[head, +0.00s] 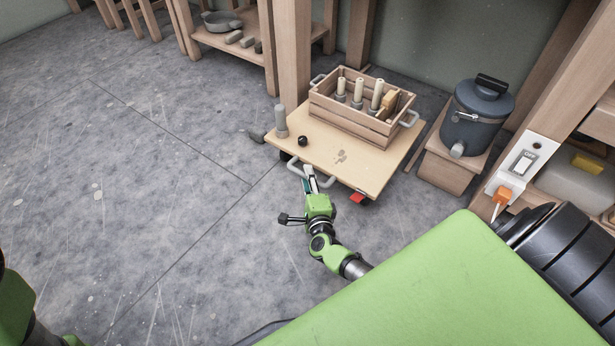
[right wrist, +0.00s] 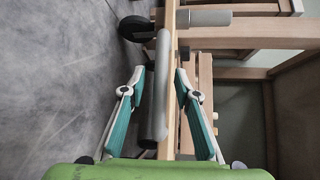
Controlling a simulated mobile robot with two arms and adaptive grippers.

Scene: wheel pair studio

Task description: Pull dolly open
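The dolly (head: 316,147) is a low pale wooden platform on wheels. A grey bar handle (head: 312,176) sits on its near edge, and the handle also shows in the right wrist view (right wrist: 160,85). My right gripper (head: 309,173) is at this handle. In the right wrist view its two teal-padded fingers (right wrist: 158,76) are spread apart, one on each side of the handle, with visible gaps. The dolly's board edge also lies between them. Of my left arm only a green part shows at the lower left; its gripper is out of view.
A wooden crate (head: 345,123) with several pale cylinders stands on the dolly, beside a grey post (head: 281,121) and a small black knob (head: 302,140). A dark lidded pot (head: 476,122) on a wooden stand is close on the right. The floor to the left is clear.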

